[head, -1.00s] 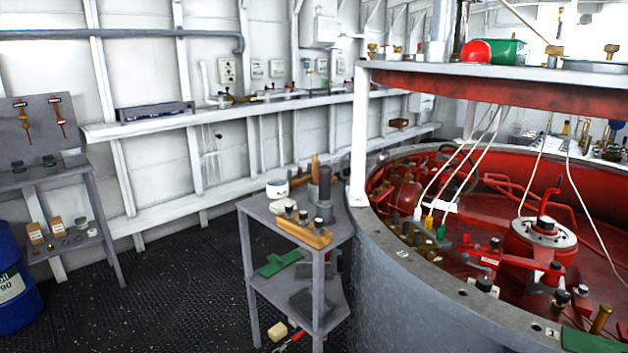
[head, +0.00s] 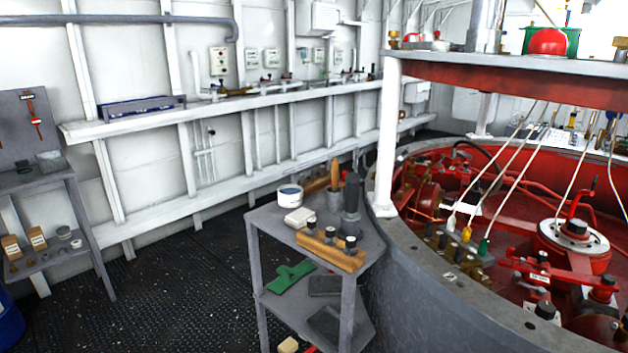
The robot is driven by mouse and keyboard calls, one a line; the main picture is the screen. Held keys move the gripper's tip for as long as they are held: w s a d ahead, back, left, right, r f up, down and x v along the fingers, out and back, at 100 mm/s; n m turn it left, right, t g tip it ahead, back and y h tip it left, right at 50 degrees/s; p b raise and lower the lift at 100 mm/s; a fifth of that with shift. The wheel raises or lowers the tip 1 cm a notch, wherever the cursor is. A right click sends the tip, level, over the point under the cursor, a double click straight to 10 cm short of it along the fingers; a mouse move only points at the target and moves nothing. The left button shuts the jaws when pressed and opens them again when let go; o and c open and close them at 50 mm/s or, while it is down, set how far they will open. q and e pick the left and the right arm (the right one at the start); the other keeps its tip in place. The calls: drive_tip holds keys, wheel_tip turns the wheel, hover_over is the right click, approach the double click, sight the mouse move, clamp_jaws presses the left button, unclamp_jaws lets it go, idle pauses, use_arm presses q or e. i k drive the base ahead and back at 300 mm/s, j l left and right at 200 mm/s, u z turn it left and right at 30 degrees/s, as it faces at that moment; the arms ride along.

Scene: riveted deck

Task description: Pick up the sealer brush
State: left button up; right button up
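A brush-like tool with an upright brown handle (head: 335,174) stands in a small grey cup (head: 334,201) at the back of a grey two-shelf stand (head: 262,222). It may be the sealer brush; its lower end is hidden in the cup. A wooden block with several black-topped pegs (head: 330,252) lies at the front. Neither of my grippers is in view.
The red-lined round pit with its grey rim (head: 420,262) is close to the stand's right side. A white post (head: 388,135) rises behind the stand. A shelved rack (head: 75,195) stands at far left. The dark floor (head: 180,290) between is clear.

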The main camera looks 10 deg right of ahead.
sight(335, 164)
drive_tip(key=i+j+u, duration=0.1)
drive_tip(key=i+j, duration=0.2)
drive_tip(key=i+j+u, duration=0.1)
drive_tip(key=i+j, duration=0.15)
drive_tip(key=i, duration=0.25)
